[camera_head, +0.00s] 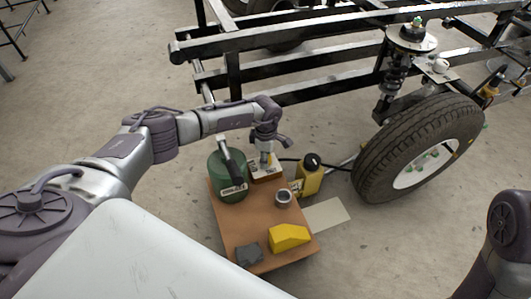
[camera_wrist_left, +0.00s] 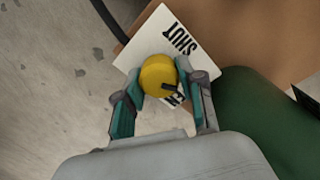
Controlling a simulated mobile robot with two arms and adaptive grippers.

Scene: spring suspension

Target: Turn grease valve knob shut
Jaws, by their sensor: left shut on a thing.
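The grease valve knob is a yellow round knob (camera_wrist_left: 156,72) on a white label plate (camera_wrist_left: 150,38), best seen in the left wrist view. The plate reads "SHUT" above right of the knob and, partly covered, a word ending in "EN" below right. A dark pointer mark on the knob points right, nearer the "EN" word. My left gripper (camera_wrist_left: 160,80) is shut on the knob, one finger on each side. In the head view my left gripper (camera_head: 266,152) is over the valve block (camera_head: 268,174), hiding the knob. My right gripper is out of view.
A green drum (camera_head: 228,178) stands close beside the left gripper. The brown board (camera_head: 240,221) also holds a grey cup (camera_head: 283,198), a yellow block (camera_head: 288,237) and a grey lump (camera_head: 249,254). A yellow can (camera_head: 310,178) and a tyre (camera_head: 412,150) are to the right.

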